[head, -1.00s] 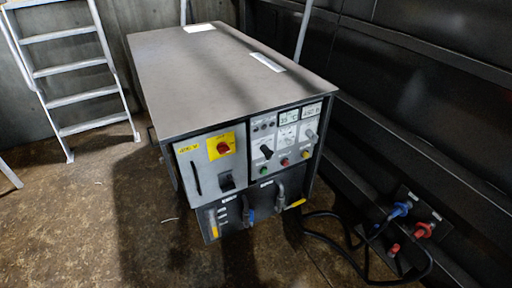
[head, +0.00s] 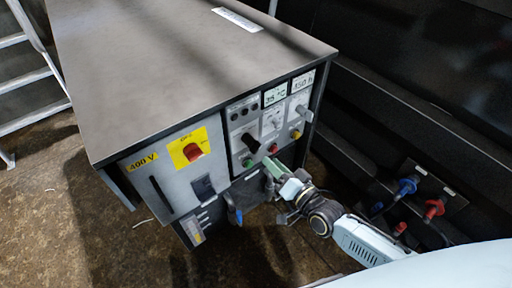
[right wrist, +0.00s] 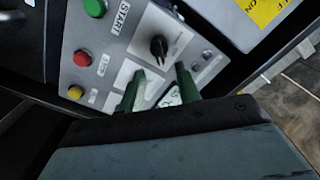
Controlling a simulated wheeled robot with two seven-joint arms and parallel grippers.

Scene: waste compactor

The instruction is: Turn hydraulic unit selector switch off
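The hydraulic unit (head: 190,70) is a dark box with a control panel on its front. A black selector knob (head: 250,143) sits at the panel's lower left, above the green button (head: 247,162). In the right wrist view the black knob (right wrist: 158,46) lies just beyond and between the fingertips. My right gripper (head: 272,165) is in front of the panel's lower edge, below the knob. In the wrist view its two green fingers (right wrist: 158,75) are apart, with nothing held. I cannot tell its exact distance from the knob. My left gripper is not in view.
Red (head: 273,148) and yellow (head: 296,134) buttons are near the gripper. A red rotary switch (head: 193,152) on a yellow plate is to the left. Hose couplings (head: 233,212) are below. A wall plate with blue and red connectors (head: 434,208) stands at the right.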

